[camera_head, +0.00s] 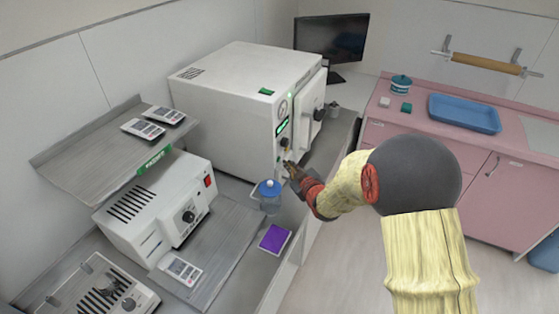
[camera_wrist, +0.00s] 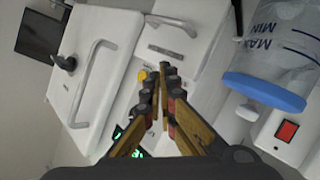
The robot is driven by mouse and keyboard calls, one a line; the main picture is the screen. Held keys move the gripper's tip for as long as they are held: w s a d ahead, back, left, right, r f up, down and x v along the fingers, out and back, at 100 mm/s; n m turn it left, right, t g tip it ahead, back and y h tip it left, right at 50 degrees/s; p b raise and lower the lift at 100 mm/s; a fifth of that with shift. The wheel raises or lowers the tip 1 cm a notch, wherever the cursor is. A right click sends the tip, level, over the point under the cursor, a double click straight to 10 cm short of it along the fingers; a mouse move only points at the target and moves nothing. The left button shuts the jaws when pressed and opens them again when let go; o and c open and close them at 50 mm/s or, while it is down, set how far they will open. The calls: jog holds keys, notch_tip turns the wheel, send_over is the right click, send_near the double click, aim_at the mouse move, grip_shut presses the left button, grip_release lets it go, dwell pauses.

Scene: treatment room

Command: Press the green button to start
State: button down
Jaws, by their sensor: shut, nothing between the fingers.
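A large white box-shaped machine (camera_head: 235,110) stands on the counter. Its front panel carries a round gauge, a lit green display (camera_head: 282,127) and small controls below it. My gripper (camera_head: 288,165) is shut and empty, with its tips close to the lower part of that panel; I cannot tell if they touch. In the wrist view my gripper's fingertips (camera_wrist: 165,72) lie together in front of the white panel, beside a yellow knob (camera_wrist: 144,75). The green display glows partly behind the fingers (camera_wrist: 137,153). I cannot make out a green button clearly; the fingers may cover it.
A clear jar with a blue lid (camera_head: 269,188) stands just left of my gripper in the head view and shows large in the wrist view (camera_wrist: 262,90). Pink cabinets (camera_head: 450,165) stand at right.

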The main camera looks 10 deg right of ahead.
jog(key=shift+w+a, duration=0.1)
dwell(0.6)
jog(key=shift+w+a+b, duration=0.15)
jog(key=shift+a+b, duration=0.1)
jog(key=shift+b, duration=0.15)
jog(key=shift+w+a+b, duration=0.25)
jog(key=shift+a+b, duration=0.05)
jog(key=shift+a, duration=0.05)
dwell(0.6)
jog(key=shift+d, duration=0.1)
jog(key=shift+s+d, duration=0.5)
jog(key=shift+d, duration=0.1)
dwell(0.3)
jog(key=s+d, duration=0.1)
jog(key=d, duration=0.1)
jog(key=s+d, duration=0.2)
dwell(0.4)
dwell(0.6)
